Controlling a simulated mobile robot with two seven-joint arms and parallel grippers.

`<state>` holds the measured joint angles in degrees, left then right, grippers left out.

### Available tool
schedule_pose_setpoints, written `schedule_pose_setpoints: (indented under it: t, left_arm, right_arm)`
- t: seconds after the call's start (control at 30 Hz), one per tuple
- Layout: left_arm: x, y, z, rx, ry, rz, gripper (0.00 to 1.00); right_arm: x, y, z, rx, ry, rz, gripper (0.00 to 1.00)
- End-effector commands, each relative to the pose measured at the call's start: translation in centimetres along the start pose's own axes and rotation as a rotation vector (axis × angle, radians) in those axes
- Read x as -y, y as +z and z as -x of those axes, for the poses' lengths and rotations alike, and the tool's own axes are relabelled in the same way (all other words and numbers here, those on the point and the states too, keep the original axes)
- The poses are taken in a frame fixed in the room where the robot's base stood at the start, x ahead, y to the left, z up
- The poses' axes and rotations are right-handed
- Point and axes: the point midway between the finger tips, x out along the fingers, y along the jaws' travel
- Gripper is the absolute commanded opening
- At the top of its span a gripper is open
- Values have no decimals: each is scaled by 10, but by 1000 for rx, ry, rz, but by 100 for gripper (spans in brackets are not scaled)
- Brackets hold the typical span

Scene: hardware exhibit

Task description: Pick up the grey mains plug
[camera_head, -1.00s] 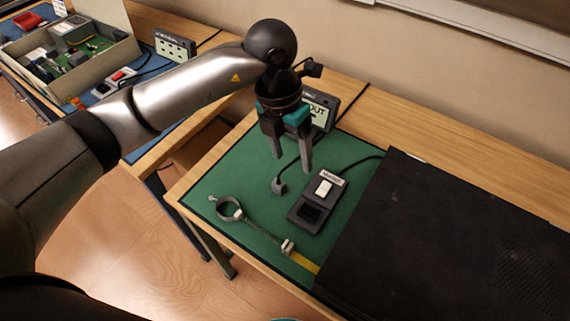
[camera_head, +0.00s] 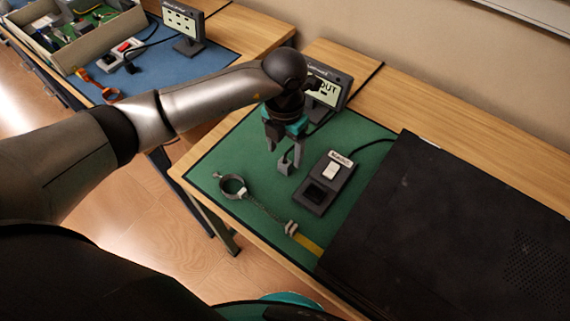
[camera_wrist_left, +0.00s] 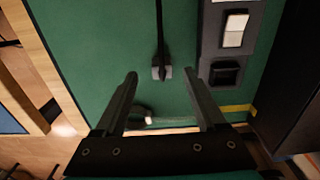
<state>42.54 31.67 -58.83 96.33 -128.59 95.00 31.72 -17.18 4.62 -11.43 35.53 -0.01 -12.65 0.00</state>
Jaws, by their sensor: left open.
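The grey mains plug (camera_head: 285,168) lies on the green mat (camera_head: 215,160), with a dark cable running back from it. My left gripper (camera_head: 284,152) is open above the mat, close to the plug; one finger partly overlaps the plug's surroundings in the head view. In the left wrist view the plug (camera_wrist_left: 162,73) shows upright in the picture, roughly midway between the two open fingertips (camera_wrist_left: 161,79). Nothing is held. Whether the fingers reach down to the plug's height I cannot tell. My right gripper is out of view.
A grey switch box (camera_head: 326,182) with a white rocker and dark socket stands right of the plug. A strap ring (camera_head: 233,187) with a cord lies at the front left. A display (camera_head: 328,88) stands behind, and a large black panel (camera_head: 430,240) covers the right side.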

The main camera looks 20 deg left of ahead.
Motion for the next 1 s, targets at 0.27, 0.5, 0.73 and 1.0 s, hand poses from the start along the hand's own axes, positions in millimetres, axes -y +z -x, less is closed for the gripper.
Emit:
schedule_pose_setpoints:
  t: [0.27,0.5,0.73,1.0]
  left_arm:
    - [3,-4,-42,-3,-1,1,72]
    - [3,-4,-44,0,0,0,72]
    - [3,-4,-44,-1,0,0,49]
    - [3,-4,-44,-1,0,0,18]
  right_arm:
    - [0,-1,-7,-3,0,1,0]
    - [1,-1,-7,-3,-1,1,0]
    - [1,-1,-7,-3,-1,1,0]
    - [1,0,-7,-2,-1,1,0]
